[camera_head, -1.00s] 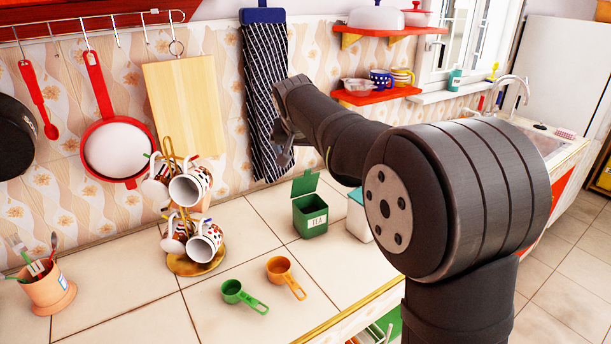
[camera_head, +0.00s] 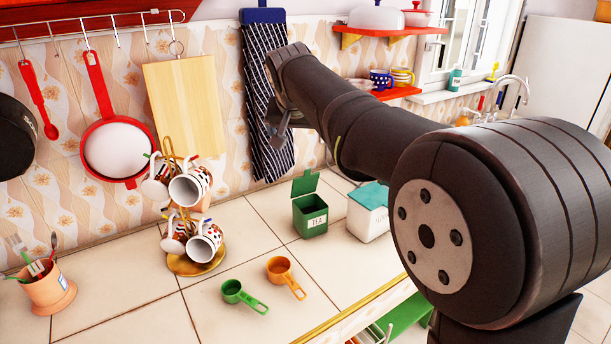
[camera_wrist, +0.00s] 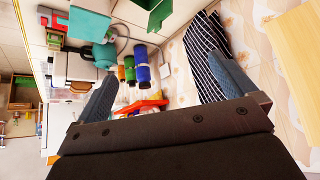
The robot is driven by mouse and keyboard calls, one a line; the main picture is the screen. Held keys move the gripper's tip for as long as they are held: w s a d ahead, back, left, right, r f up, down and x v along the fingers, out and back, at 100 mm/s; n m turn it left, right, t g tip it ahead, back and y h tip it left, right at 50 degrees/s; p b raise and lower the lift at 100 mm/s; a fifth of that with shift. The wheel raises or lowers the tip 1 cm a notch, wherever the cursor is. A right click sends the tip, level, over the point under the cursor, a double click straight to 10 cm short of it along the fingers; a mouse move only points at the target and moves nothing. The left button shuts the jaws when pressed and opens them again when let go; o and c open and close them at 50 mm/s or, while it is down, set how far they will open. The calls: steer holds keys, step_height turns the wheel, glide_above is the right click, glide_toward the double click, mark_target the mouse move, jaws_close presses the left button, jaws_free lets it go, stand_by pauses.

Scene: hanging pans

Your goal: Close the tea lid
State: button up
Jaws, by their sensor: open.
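The green tea canister (camera_head: 310,218) stands upright on the tiled counter with a label on its front. Its green lid (camera_head: 305,183) is open, raised at the back of the canister. Part of the green canister (camera_wrist: 153,12) shows at the top edge of the wrist view, cut off. My gripper (camera_head: 278,128) is in the air in front of the striped towel, above and a little left of the canister, not touching it. In the wrist view my gripper (camera_wrist: 165,90) has its two fingers wide apart with nothing between them.
A white box with a teal lid (camera_head: 374,195) stands right of the canister. A mug tree (camera_head: 190,262) with several mugs is to the left. A green scoop (camera_head: 241,295) and an orange scoop (camera_head: 286,276) lie in front. The striped towel (camera_head: 265,90) hangs behind my gripper.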

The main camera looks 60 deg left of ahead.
steer(key=shift+v, duration=1.25)
steer(key=shift+c, duration=0.2)
